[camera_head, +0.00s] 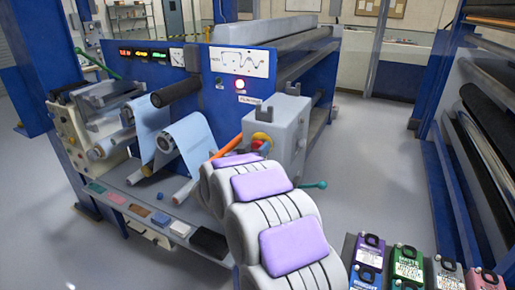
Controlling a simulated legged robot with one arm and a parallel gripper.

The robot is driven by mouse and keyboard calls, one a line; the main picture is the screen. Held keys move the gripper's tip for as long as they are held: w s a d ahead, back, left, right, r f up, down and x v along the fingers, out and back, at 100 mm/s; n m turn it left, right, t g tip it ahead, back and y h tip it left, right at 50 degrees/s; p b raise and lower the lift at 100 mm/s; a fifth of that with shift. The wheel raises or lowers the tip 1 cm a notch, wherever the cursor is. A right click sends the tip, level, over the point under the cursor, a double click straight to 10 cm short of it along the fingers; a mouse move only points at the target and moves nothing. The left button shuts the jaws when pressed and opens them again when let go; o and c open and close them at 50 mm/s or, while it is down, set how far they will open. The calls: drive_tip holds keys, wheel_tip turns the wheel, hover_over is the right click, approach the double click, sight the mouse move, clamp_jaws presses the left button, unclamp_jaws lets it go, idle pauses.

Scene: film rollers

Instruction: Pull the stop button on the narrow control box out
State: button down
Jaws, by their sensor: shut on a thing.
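The narrow control box (289,128) is a light grey upright housing at the centre, on the front of the blue machine. The stop button (257,145) shows as a small patch of red with yellow on the box's left side. My grey arm with purple pads reaches up to it from the bottom of the view. My gripper (262,141) is small at the arm's far end, against the button, and is shut on it. The arm hides part of the gripper and the box's lower left. How far out the button sits cannot be told.
An orange bar (228,147) lies just left of the box. A green-knobbed lever (314,185) sticks out low on its right. Film rollers (188,140) stand at left. Several coloured cases (408,262) lie at lower right.

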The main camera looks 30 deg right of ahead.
drive_tip(key=shift+s+a+f+p, duration=0.2)
drive_tip(key=shift+s+a+p, duration=0.2)
drive_tip(key=shift+p, duration=0.85)
drive_tip(key=shift+a, duration=0.1)
drive_tip(key=c, duration=0.8)
unclamp_jaws()
drive_tip(key=shift+c, duration=0.2)
drive_tip(key=o, duration=0.4)
drive_tip(key=shift+a+r, duration=0.15)
drive_tip(key=shift+a, duration=0.25)
drive_tip(key=shift+c, duration=0.2)
drive_tip(key=shift+d, duration=0.1)
